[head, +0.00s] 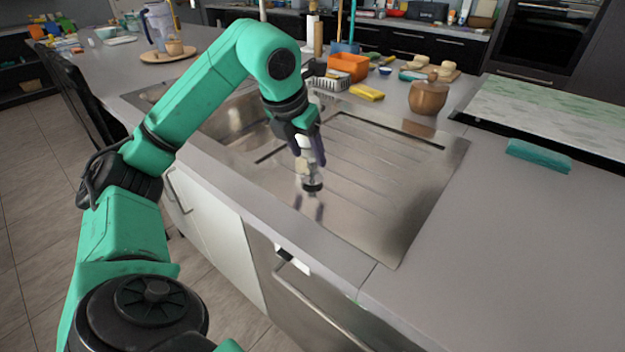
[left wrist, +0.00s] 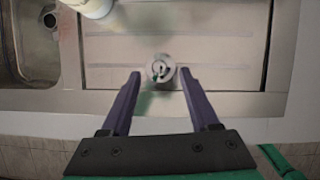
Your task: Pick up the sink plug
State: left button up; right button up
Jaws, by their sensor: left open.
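The sink plug (head: 312,187) is a small metal disc with a dark rim on the steel drainboard (head: 385,190), near its front edge. In the left wrist view the plug (left wrist: 160,69) shows as a round shiny piece with a dark centre. My left gripper (head: 310,164) points down just above the plug in the head view. In the left wrist view its two purple fingers (left wrist: 159,75) are apart, with the plug between and slightly beyond their tips. Nothing is held. Whether a finger touches the plug cannot be told. My right gripper is not in view.
A pale rounded object (left wrist: 92,6) stands close by in the left wrist view. The sink bowl with its drain (left wrist: 48,18) is left of the drainboard. A wooden pot (head: 428,97), yellow sponge (head: 367,92) and orange container (head: 348,67) are behind. The drainboard's right is clear.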

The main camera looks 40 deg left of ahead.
aim_at(311, 160)
pick_arm(q)
jog(key=x, duration=0.5)
jog(key=shift+b, duration=0.35)
grip_shut()
jog(key=shift+r, duration=0.1)
